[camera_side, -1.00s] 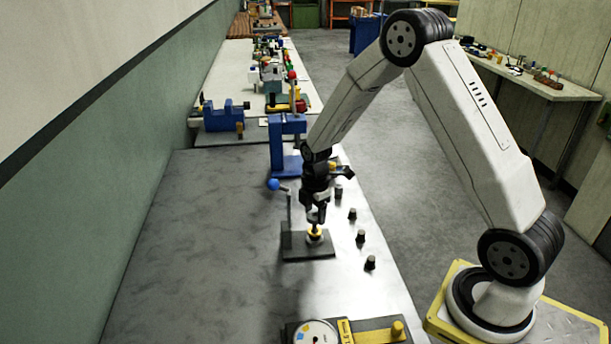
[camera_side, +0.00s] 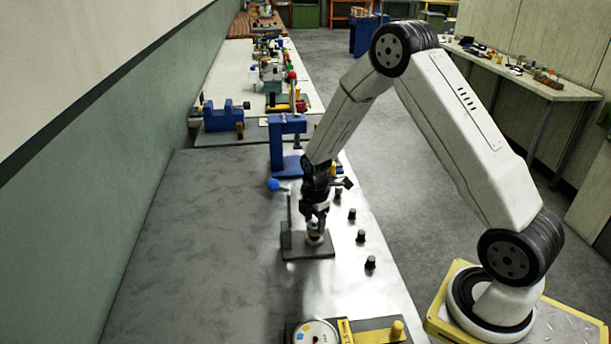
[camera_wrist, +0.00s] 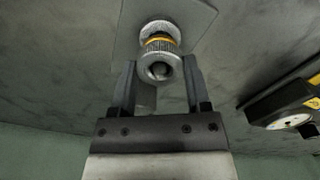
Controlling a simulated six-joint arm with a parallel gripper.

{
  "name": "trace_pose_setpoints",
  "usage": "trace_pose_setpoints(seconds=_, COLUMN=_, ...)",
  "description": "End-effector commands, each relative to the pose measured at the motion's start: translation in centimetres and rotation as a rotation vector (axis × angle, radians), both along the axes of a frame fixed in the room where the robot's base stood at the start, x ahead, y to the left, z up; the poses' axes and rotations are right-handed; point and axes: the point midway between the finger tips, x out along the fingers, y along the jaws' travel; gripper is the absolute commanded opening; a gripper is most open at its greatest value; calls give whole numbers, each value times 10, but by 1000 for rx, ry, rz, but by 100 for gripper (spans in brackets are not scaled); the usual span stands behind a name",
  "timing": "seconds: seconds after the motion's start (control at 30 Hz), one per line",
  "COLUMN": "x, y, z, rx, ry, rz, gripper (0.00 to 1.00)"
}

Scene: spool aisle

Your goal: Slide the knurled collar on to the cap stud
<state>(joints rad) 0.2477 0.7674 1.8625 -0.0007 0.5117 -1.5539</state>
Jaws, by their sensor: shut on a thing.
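My gripper (camera_wrist: 160,80) is shut on the knurled collar (camera_wrist: 150,72), a silver ring with a toothed rim, its open bore facing the wrist camera. A rounded grey shape shows inside the bore; I cannot tell whether it is the stud's end. Directly behind the collar, in line with it, is a round silver cap with an orange band (camera_wrist: 158,41), on a flat grey plate (camera_wrist: 192,18). In the side view my gripper (camera_side: 314,226) points down over the dark plate (camera_side: 295,252).
A post with a blue ball (camera_side: 273,184) stands left of my gripper. Several dark knobs, one here (camera_side: 361,236), line the right side of the bench. A blue press-like stand (camera_side: 278,150) is behind. A dial gauge (camera_side: 316,333) is at the front. The bench's left is clear.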

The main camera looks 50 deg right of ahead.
Motion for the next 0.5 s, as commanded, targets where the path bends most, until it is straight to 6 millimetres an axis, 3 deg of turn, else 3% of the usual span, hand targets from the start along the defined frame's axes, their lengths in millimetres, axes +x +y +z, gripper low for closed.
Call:
trace_pose_setpoints(seconds=0.43, x=0, y=0, z=-2, rx=0, ry=0, rz=0, gripper=4)
trace_pose_setpoints(seconds=0.47, x=0, y=0, z=-2, rx=0, ry=0, rz=0, gripper=71)
trace_pose_setpoints(seconds=0.5, x=0, y=0, z=-2, rx=0, ry=0, rz=0, gripper=84)
